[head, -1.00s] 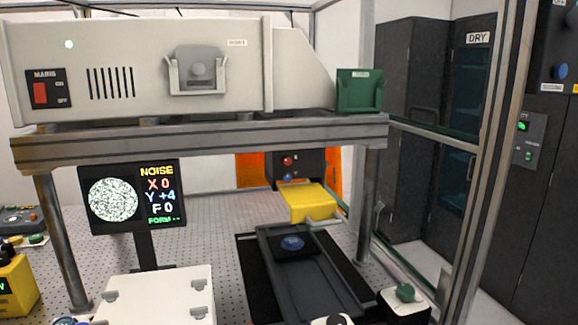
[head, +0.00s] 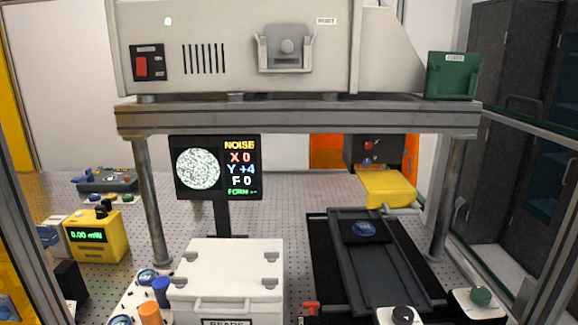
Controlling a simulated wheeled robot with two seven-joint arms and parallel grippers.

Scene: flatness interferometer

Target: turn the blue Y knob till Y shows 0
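The screen (head: 218,167) under the beam reads NOISE, X 0, Y +4, F 0, with a speckled round picture at its left. A small blue knob (head: 367,162) sits below a red knob (head: 369,145) on the dark box (head: 390,152) under the right part of the beam. I take the blue one for the Y knob, but no label on it can be read. Neither of my grippers shows in the head view.
A yellow part (head: 387,188) juts out below the dark box. Below it a dark stage (head: 375,265) carries a blue disc (head: 363,229). A white lidded case (head: 228,262) stands front centre, a yellow power meter (head: 97,236) at left. A metal post (head: 449,195) stands right of the box.

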